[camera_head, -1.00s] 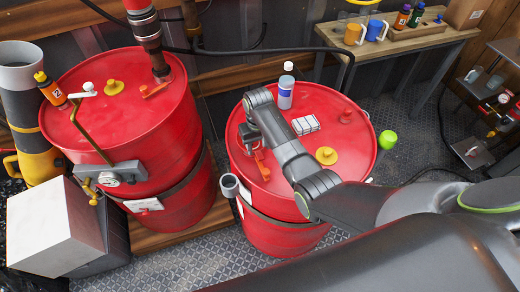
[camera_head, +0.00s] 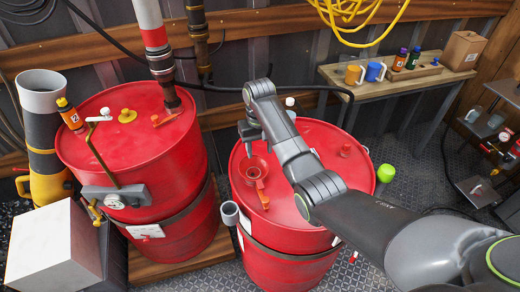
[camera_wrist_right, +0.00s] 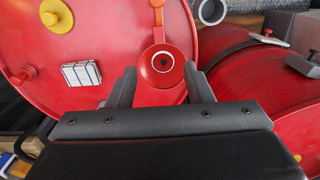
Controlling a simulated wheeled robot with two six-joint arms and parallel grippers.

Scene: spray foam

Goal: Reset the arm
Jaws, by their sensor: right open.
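My right arm reaches in from the right, over the right red drum (camera_head: 335,210). My right gripper (camera_head: 249,142) hangs above the drum's top and is open. In the wrist view its two fingers (camera_wrist_right: 160,88) are spread with nothing between them. A red funnel-like piece (camera_head: 254,168) sits on the drum top just below the gripper. It also shows in the wrist view (camera_wrist_right: 162,64), beyond the fingertips. A red lever (camera_head: 262,194) is beside it. My left gripper is out of view.
A left red drum (camera_head: 130,135) carries a pipe and a brass tap. A wooden bench (camera_head: 375,92) with mugs and bottles stands at the back. A white bottle cap (camera_head: 290,102) shows behind my arm. A white block pack (camera_wrist_right: 80,74) lies on the right drum.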

